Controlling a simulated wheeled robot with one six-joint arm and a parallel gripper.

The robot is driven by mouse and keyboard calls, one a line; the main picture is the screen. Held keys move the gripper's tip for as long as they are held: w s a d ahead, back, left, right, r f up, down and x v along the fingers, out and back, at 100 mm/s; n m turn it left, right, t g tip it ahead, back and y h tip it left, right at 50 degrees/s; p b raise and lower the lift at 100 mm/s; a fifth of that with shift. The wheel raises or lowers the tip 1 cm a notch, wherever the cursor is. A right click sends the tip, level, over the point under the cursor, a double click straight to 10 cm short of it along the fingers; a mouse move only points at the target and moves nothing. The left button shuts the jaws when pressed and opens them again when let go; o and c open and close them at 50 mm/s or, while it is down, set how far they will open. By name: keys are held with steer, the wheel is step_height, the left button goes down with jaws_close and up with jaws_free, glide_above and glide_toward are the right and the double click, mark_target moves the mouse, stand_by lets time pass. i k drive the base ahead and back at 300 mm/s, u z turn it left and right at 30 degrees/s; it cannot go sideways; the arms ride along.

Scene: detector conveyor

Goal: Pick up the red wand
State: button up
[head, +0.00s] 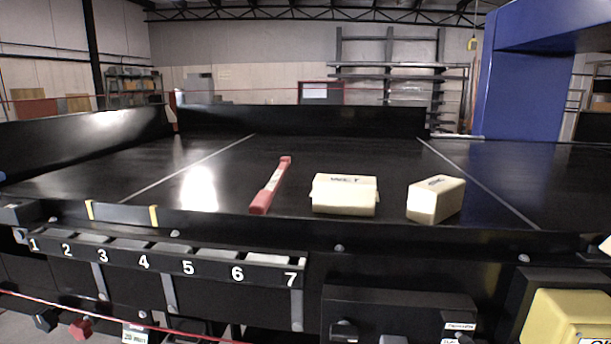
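The red wand (265,196) lies on the black conveyor surface (330,155) in the head view, left of two cream blocks. It is long and thin, with a pale band near its middle. It points away from me and leans slightly right at its far end. Nothing covers it. My gripper is not in view.
A cream block with dark lettering (344,196) lies right of the wand, with a second cream block (436,201) further right. Black walls stand at the back and left. A blue frame (522,100) rises at right. Numbered slots (165,258) line the front.

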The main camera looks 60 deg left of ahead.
mark_target(261, 204)
steer(key=u, duration=4.75)
steer(key=i, duration=1.35)
steer(key=z, duration=2.2)
